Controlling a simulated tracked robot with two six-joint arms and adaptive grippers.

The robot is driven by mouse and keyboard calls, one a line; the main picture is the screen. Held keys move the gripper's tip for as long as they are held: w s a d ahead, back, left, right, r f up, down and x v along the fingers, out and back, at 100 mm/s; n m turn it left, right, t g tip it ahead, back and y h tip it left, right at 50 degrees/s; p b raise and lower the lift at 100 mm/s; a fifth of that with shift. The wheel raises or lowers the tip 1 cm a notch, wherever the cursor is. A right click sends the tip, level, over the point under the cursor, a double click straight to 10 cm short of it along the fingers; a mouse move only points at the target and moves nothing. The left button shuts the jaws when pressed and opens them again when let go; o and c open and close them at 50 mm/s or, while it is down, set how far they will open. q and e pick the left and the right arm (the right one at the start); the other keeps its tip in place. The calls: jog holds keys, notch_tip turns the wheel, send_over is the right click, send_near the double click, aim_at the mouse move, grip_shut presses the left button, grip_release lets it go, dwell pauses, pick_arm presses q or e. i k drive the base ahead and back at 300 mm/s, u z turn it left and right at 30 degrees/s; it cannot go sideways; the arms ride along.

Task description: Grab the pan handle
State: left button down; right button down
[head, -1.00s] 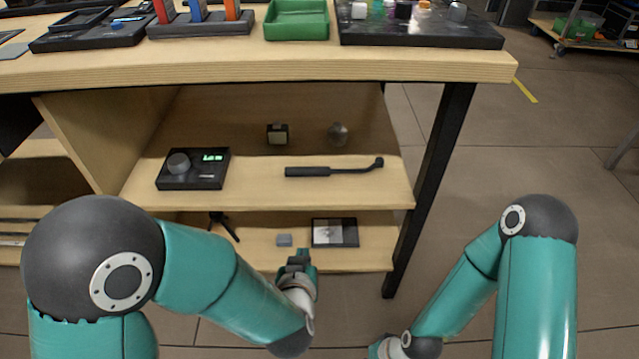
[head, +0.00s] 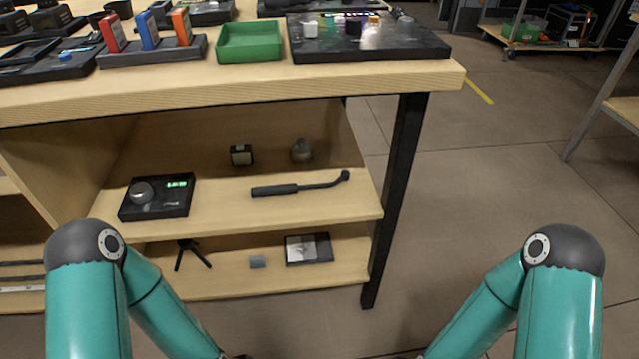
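The pan handle (head: 300,186) is a black bar with a thick grip at its left and a thin, bent rod ending in a small knob at its right. My two arms come in from the bottom left and bottom right, below and in front of the shelves. Both grippers are past the bottom edge of the head view, so their fingers do not show.
On the same shelf (head: 230,220) are a black dial box (head: 157,197), a small dark cube (head: 241,155) and a grey round object (head: 301,151). The lower shelf holds a small tripod (head: 190,252), a grey block (head: 258,261) and a framed panel (head: 308,248). A black table leg (head: 397,190) stands at the right.

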aim_at(281, 190)
jog(key=z, duration=0.95)
jog(key=k, duration=1.1)
jog(key=u, duration=1.15)
jog(key=i, duration=1)
jog(key=z, duration=0.1)
